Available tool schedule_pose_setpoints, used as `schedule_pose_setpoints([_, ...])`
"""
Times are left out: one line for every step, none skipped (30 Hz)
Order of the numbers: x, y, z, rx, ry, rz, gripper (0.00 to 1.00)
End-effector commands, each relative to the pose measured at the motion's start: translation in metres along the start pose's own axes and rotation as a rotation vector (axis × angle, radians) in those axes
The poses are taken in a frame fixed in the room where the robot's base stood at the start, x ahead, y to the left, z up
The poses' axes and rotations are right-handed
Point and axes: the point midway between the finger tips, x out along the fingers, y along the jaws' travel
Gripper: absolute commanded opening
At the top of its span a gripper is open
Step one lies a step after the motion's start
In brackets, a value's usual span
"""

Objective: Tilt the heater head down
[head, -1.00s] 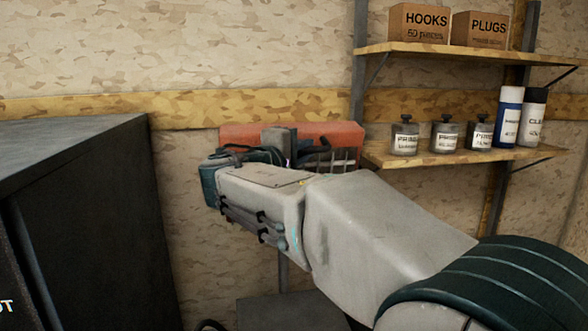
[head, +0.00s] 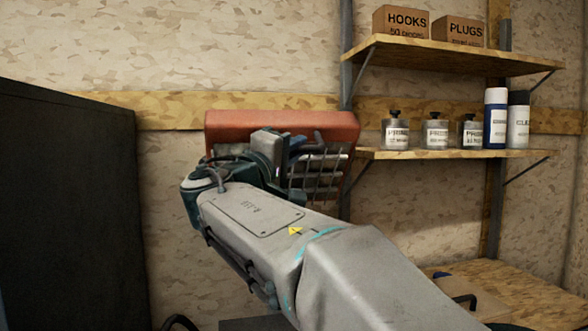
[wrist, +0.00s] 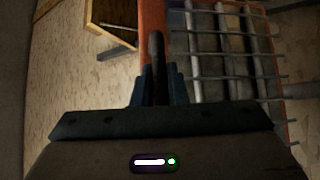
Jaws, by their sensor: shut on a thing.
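The heater head (head: 290,121) is an orange-red box with a wire grille over its front, seen behind my arm in the head view. The grille (head: 325,172) faces forward and looks tilted somewhat downward. In the wrist view the head's orange edge (wrist: 153,22) and its grille with pale tubes (wrist: 225,50) fill the upper right. My gripper (wrist: 157,84) is shut on a dark upright handle (wrist: 156,50) beside the grille. In the head view my gripper (head: 285,148) reaches the front of the heater head, and my arm hides most of the stand.
A dark cabinet (head: 65,200) stands at the left. At the right, wall shelves (head: 440,154) carry several bottles and cans, with boxes (head: 402,20) above. A wooden surface (head: 520,290) lies at the lower right. The wall is close behind the heater.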

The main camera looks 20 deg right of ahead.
Motion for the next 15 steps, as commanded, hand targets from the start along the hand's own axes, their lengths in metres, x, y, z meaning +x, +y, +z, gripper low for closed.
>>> schedule_pose_setpoints([-0.004, -0.012, 0.004, 0.015, 0.000, 0.014, 0.00])
schedule_pose_setpoints([-0.005, -0.013, 0.004, 0.024, 0.000, 0.023, 0.00])
schedule_pose_setpoints([-0.006, -0.015, 0.005, 0.036, 0.000, 0.036, 0.00])
schedule_pose_setpoints([-0.006, -0.016, 0.006, 0.046, 0.000, 0.046, 0.00])
schedule_pose_setpoints([-0.007, -0.017, 0.006, 0.056, 0.000, 0.055, 0.00])
schedule_pose_setpoints([-0.008, -0.019, 0.007, 0.068, 0.000, 0.067, 0.00])
schedule_pose_setpoints([-0.009, -0.021, 0.008, 0.077, 0.000, 0.077, 0.00])
schedule_pose_setpoints([-0.009, -0.022, 0.009, 0.088, 0.000, 0.087, 0.00])
schedule_pose_setpoints([-0.010, -0.023, 0.009, 0.100, 0.000, 0.099, 0.00])
schedule_pose_setpoints([-0.010, -0.025, 0.010, 0.109, 0.000, 0.108, 0.00])
schedule_pose_setpoints([-0.011, -0.026, 0.010, 0.118, 0.000, 0.118, 0.00])
schedule_pose_setpoints([-0.011, -0.028, 0.011, 0.129, 0.000, 0.129, 0.00])
schedule_pose_setpoints([-0.012, -0.029, 0.011, 0.138, 0.000, 0.138, 0.00])
schedule_pose_setpoints([-0.012, -0.030, 0.011, 0.148, 0.000, 0.147, 0.00])
schedule_pose_setpoints([-0.013, -0.031, 0.012, 0.158, 0.000, 0.159, 0.00])
